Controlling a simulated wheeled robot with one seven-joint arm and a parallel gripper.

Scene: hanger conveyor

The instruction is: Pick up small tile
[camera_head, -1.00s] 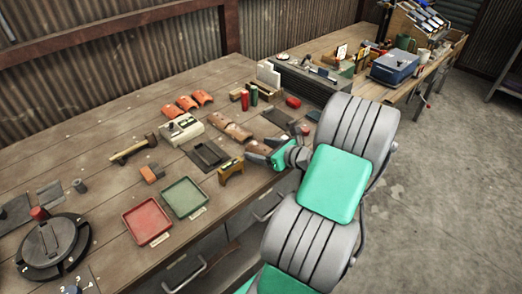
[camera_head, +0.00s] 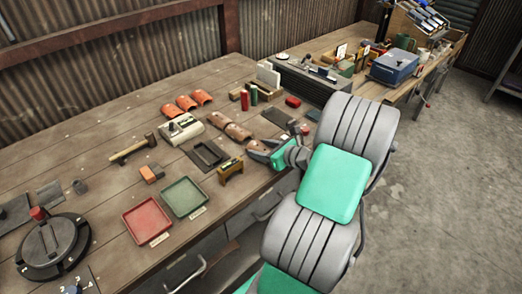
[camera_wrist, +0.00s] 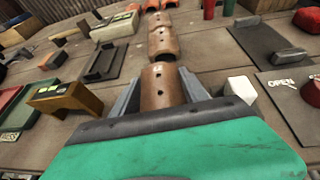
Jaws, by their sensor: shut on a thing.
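A small brown curved tile (camera_wrist: 161,88) with dark holes sits between my two grey fingers in the wrist view. My gripper (camera_wrist: 160,84) is shut on it, one finger at each side. In the head view my gripper (camera_head: 259,151) is low at the front edge of the bench, and the held tile is mostly hidden by the fingers. More brown tiles (camera_head: 238,132) lie in a row just beyond it; they also show ahead of the held tile in the wrist view (camera_wrist: 161,42). I cannot tell whether the held tile touches the bench.
A wooden block (camera_head: 230,171) and a dark tray-like frame (camera_head: 207,155) lie left of my gripper. A dark plate (camera_wrist: 265,42) and a white block (camera_wrist: 240,92) are close on the right. Orange tiles (camera_head: 186,103), a red tray (camera_head: 146,221) and a green tray (camera_head: 183,197) lie farther off.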

